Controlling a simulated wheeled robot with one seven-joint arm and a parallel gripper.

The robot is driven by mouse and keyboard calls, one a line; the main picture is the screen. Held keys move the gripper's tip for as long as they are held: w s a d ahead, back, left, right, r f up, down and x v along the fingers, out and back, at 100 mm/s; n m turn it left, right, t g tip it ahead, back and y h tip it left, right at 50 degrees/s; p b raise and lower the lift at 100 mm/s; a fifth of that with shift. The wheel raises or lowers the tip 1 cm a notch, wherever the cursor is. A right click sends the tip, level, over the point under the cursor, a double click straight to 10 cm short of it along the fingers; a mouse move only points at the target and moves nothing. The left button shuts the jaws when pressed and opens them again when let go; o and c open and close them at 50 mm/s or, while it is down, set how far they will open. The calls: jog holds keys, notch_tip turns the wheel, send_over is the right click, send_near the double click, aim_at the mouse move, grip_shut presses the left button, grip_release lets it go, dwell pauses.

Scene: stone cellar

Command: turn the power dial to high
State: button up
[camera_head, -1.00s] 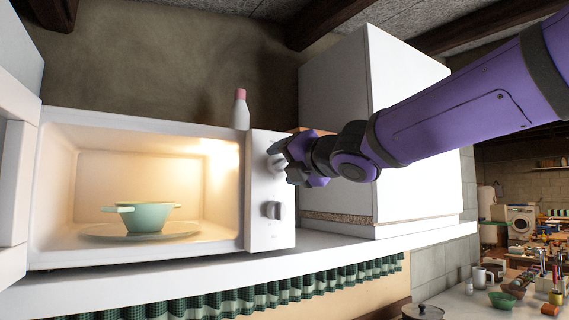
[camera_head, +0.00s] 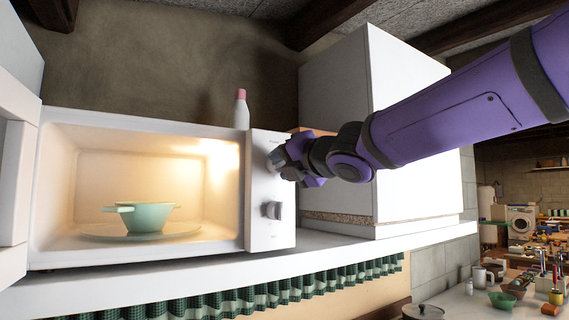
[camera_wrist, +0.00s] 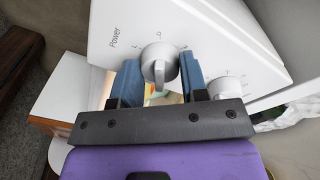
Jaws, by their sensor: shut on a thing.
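The power dial (camera_wrist: 159,60) is a round white knob with a raised grip bar, under the printed word "Power" on the microwave's control panel (camera_wrist: 210,38). My gripper (camera_head: 276,160) is at this upper knob. In the wrist view its two blue fingers (camera_wrist: 160,70) are on either side of the knob, shut on it. Small marks are printed around the knob, partly hidden or too small to read. In the head view the fingers largely cover the knob. The microwave (camera_head: 150,122) has its door open at the left and its inside lit.
A second knob (camera_head: 272,210) is below on the panel, close to my right finger in the wrist view. A green bowl (camera_head: 143,216) sits on the turntable inside. A white cabinet (camera_head: 335,130) is close at the right.

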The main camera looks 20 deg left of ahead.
jog(key=m, duration=0.6)
jog(key=m+t, duration=0.1)
jog(key=m, duration=0.6)
jog(key=m+t, duration=0.1)
jog(key=m, duration=0.6)
jog(key=shift+s+a+f, duration=0.1)
jog(key=shift+f, duration=0.25)
jog(key=shift+s+m+t+h, duration=0.1)
jog(key=shift+m+t+h, duration=0.3)
jog(key=shift+m, duration=2.2)
jog(key=o, duration=0.9)
